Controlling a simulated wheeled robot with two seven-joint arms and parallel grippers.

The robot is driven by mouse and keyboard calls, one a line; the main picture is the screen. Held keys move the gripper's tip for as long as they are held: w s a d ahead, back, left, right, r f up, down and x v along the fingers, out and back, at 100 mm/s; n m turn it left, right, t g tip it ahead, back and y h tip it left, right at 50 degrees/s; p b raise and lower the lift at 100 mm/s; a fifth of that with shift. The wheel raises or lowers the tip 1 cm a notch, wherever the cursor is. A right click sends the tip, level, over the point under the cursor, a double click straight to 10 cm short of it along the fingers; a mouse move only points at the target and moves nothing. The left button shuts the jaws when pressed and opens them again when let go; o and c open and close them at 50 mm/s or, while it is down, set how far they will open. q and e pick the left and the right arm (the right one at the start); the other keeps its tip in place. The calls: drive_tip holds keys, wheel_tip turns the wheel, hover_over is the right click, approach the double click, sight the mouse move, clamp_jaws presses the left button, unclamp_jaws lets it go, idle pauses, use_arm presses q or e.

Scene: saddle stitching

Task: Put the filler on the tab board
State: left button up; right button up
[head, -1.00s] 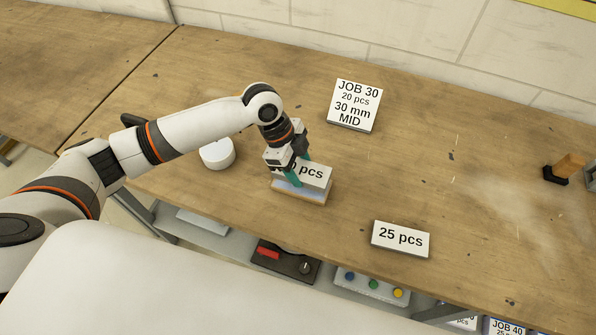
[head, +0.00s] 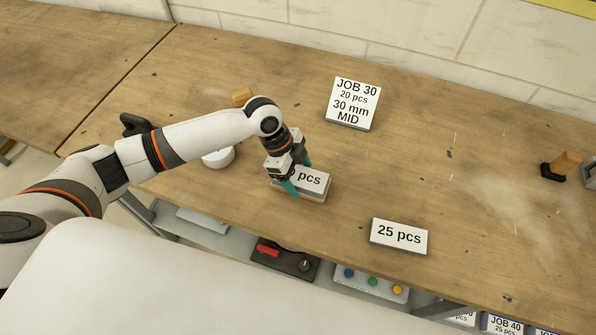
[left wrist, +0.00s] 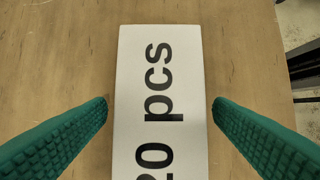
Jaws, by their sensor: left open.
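I cannot tell which of these is the filler and which is the tab board. My left gripper (head: 297,175) is over the block with its teal fingers open, one on each side. In the left wrist view the white block (left wrist: 160,75) lies between the spread fingers (left wrist: 160,105), with a gap on both sides. The gripper hides the left part of the label. My right gripper is out of view.
A "25 pcs" block (head: 399,236) lies to the right near the bench edge. A "JOB 30" sign (head: 353,103) stands behind. A white round thing (head: 219,157) and an orange-tan block (head: 242,97) are near my arm. The bench's middle right is clear.

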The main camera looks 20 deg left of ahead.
use_arm(q)
drive_tip(key=shift+r, duration=0.25)
drive_tip(key=shift+a+r, duration=0.25)
drive_tip(key=shift+r, duration=0.05)
drive_tip(key=b+v, duration=0.2)
drive_tip(key=v, duration=0.9)
drive_tip(key=shift+s, duration=0.1)
